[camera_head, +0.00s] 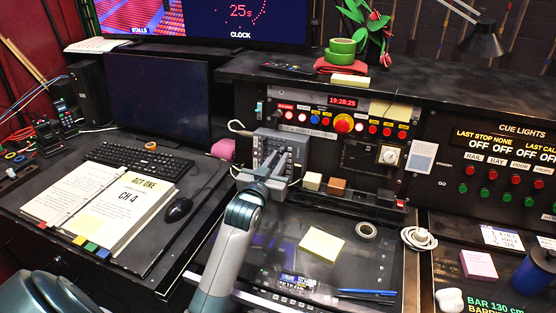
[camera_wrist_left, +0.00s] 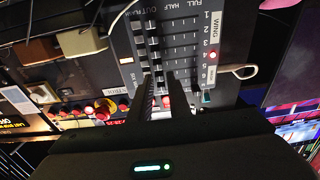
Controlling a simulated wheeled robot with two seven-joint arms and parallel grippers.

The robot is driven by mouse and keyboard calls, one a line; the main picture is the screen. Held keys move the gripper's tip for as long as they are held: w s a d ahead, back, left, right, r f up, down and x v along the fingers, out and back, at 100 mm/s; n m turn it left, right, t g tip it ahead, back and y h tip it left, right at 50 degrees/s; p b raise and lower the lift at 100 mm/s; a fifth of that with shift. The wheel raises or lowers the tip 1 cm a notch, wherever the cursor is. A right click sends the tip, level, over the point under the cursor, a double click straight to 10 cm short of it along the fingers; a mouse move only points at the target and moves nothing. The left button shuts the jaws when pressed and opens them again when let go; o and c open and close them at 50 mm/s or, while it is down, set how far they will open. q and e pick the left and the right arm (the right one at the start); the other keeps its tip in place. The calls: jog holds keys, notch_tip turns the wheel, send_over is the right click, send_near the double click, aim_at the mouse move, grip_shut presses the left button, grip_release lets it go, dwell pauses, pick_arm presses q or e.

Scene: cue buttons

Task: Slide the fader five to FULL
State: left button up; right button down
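The grey fader panel (camera_head: 262,147) stands upright at the middle of the desk. In the left wrist view the panel (camera_wrist_left: 186,32) shows rows numbered 1 to 6 and columns marked FULL, HALF and OUT. Several dark fader knobs (camera_wrist_left: 147,38) sit in a line toward the OUT side. My left gripper (camera_head: 278,168) is at the panel's lower front. The fingers hide fader five's knob; contact cannot be told. My right gripper is out of view.
A red light (camera_wrist_left: 211,56) glows beside number 4. A white cable (camera_head: 238,128) loops left of the panel. Small cream (camera_head: 312,181) and brown (camera_head: 337,186) blocks sit to its right. A yellow note pad (camera_head: 322,244) and tape roll (camera_head: 366,230) lie in front.

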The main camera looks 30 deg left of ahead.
pick_arm(q)
grip_shut()
jog(key=a, duration=0.2)
jog(key=s+a+p, duration=0.1)
jog(key=a, duration=0.3)
jog(key=shift+s+a, duration=0.15)
jog(key=shift+s, duration=0.1)
jog(key=shift+o, duration=0.8)
grip_release()
jog(key=o, duration=0.3)
jog(key=shift+a, duration=0.1)
